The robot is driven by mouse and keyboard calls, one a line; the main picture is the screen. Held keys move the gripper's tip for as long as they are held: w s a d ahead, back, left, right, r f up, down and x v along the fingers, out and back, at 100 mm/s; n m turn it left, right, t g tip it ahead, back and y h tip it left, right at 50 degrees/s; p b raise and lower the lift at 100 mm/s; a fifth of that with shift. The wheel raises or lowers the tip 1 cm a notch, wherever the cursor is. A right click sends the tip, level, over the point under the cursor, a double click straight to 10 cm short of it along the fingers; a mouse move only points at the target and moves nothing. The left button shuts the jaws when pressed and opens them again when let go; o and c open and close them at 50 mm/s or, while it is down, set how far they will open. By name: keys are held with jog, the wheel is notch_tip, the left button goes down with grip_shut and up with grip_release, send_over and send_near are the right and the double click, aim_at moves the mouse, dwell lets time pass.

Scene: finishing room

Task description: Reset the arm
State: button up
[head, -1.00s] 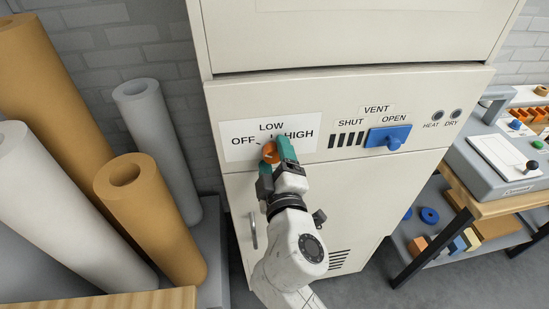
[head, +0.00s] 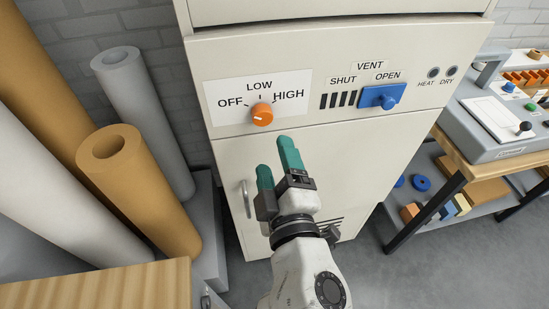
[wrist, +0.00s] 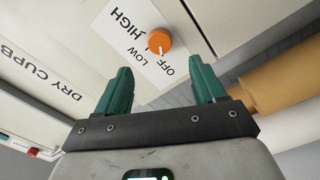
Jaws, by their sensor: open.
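My gripper (head: 276,157) is open and empty, its two teal fingers apart. It is in front of the cream cupboard (head: 330,165), below and a little right of the orange knob (head: 262,115), and clear of it. The knob sits on a white plate marked OFF, LOW and HIGH. In the wrist view the knob (wrist: 159,40) shows beyond and between the fingertips (wrist: 161,69). A pale mark on its edge there seems to face the OFF label.
A blue vent slider (head: 380,97) sits by OPEN, right of the knob. A door handle (head: 246,199) is left of my arm. Rolls (head: 140,185) stand at left behind a wooden top (head: 110,285). A bench (head: 465,165) with a grey device stands right.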

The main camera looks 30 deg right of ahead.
dwell(0.3)
jog(key=s+d+f+m+g, duration=0.35)
jog(key=d+f, duration=0.25)
jog(key=f, duration=0.2)
jog(key=s+d+f+m+g, duration=0.25)
jog(key=d+f+g, duration=0.25)
jog(key=f, duration=0.3)
jog(key=s+f+m+g+y, duration=0.3)
jog(key=s+f+g+y, duration=0.2)
jog(key=s+f, duration=0.6)
jog(key=s+g, duration=0.2)
jog(key=shift+s+f+g, duration=0.2)
jog(key=shift+s+g, duration=0.15)
jog(key=shift+s, duration=0.05)
